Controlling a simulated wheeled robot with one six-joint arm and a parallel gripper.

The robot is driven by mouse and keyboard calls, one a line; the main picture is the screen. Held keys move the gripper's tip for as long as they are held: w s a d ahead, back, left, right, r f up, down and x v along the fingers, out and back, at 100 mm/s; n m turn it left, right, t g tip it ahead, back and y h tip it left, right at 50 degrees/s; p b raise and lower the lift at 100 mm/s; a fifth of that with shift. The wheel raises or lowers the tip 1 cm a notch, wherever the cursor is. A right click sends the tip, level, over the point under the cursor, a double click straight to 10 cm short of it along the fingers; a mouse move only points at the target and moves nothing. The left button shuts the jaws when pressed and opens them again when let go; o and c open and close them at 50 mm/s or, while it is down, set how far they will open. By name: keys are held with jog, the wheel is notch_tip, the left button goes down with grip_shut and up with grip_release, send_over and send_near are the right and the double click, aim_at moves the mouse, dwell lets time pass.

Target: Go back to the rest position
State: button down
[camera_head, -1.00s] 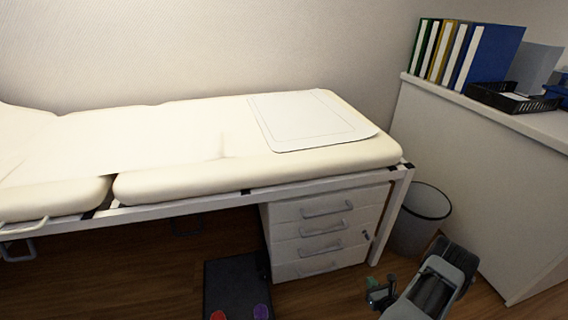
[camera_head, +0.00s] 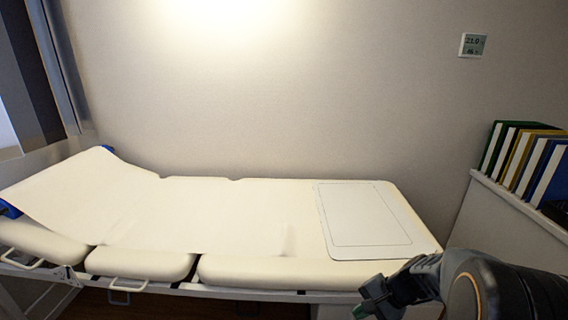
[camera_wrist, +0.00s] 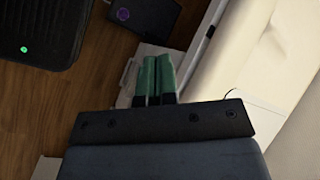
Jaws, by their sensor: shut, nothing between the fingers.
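My gripper (camera_head: 368,300) is at the lower right of the head view, in front of the near edge of the couch, with my dark arm reaching in from the right. In the wrist view its two green fingers (camera_wrist: 155,78) lie side by side, shut, with nothing between them. The cream examination couch (camera_head: 240,272) runs along the wall; its cushion edge also shows at the right of the wrist view (camera_wrist: 228,55).
A white outlined sheet (camera_head: 365,215) lies flat on the couch's right end. Several binders (camera_head: 520,160) stand on a cabinet (camera_head: 500,215) at the right. A small display (camera_head: 472,45) hangs on the wall. The wrist view shows wooden floor (camera_wrist: 85,100) and a dark object with a green light (camera_wrist: 45,30).

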jog(key=s+a+r+n+t+h+p, duration=0.1)
jog(key=s+r+n+h+p, duration=0.2)
jog(key=r, duration=0.8)
jog(key=s+a+r+n+t+h+p, duration=0.1)
jog(key=s+r+n+h+p, duration=0.3)
jog(key=r+n+p, duration=0.3)
jog(key=a+v, duration=0.1)
jog(key=v, duration=0.3)
jog(key=shift+r+p, duration=0.2)
jog(key=shift+p, duration=0.15)
jog(key=shift+s+d, duration=0.1)
